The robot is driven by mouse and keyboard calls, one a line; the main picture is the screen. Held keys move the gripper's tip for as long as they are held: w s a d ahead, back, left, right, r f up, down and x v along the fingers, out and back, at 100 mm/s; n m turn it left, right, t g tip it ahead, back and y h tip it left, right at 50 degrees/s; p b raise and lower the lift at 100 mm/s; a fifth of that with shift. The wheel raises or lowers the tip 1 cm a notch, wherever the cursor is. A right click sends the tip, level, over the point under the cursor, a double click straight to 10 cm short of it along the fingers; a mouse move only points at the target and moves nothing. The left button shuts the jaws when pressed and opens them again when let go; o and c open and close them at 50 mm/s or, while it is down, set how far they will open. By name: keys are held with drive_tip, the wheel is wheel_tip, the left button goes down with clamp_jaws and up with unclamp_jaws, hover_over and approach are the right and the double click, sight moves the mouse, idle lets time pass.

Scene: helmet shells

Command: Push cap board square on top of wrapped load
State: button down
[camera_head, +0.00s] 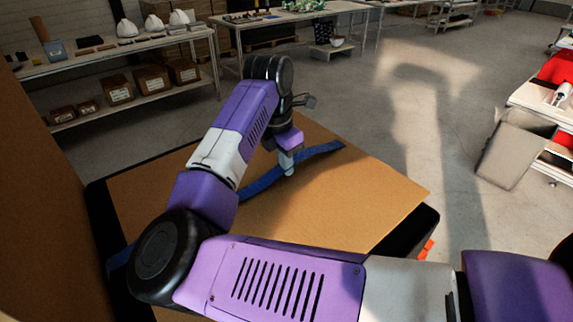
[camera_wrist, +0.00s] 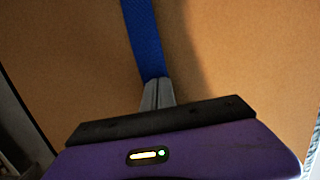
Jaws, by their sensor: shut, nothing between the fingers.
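The cap board (camera_head: 345,205) is a flat brown sheet lying on top of the black wrapped load (camera_head: 98,215). It sits askew: black load shows along the left side and at the right, below the board's right corner. A blue strap (camera_head: 255,185) runs across the board, also visible in the wrist view (camera_wrist: 143,35). My gripper (camera_head: 288,172) is shut and empty, pointing down at the board beside the strap. In the wrist view its fingertips (camera_wrist: 158,82) meet the strap's visible end over the brown board (camera_wrist: 235,50). Whether they touch the board is unclear. My arm hides the board's near part.
A tall brown panel (camera_head: 35,170) stands close at the left. A shelf bench (camera_head: 150,45) with white helmets and boxes is behind left. A grey bin (camera_head: 515,148) and a red-and-white rack (camera_head: 553,100) stand at the right. Open floor (camera_head: 430,130) lies between.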

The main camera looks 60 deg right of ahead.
sight(277, 180)
drive_tip(key=a, duration=0.1)
drive_tip(key=a+b, duration=0.1)
drive_tip(key=a+f, duration=0.1)
drive_tip(key=shift+w+a+f, duration=0.1)
drive_tip(key=shift+w+a, duration=0.1)
drive_tip(key=shift+w, duration=0.2)
drive_tip(key=shift+w+r, duration=0.1)
drive_tip(key=shift+r, duration=0.95)
wheel_tip(277, 180, up, 7)
drive_tip(key=a, duration=0.1)
drive_tip(key=shift+w+b, duration=0.2)
drive_tip(key=shift+b, duration=0.15)
drive_tip(key=shift+a+f, duration=0.1)
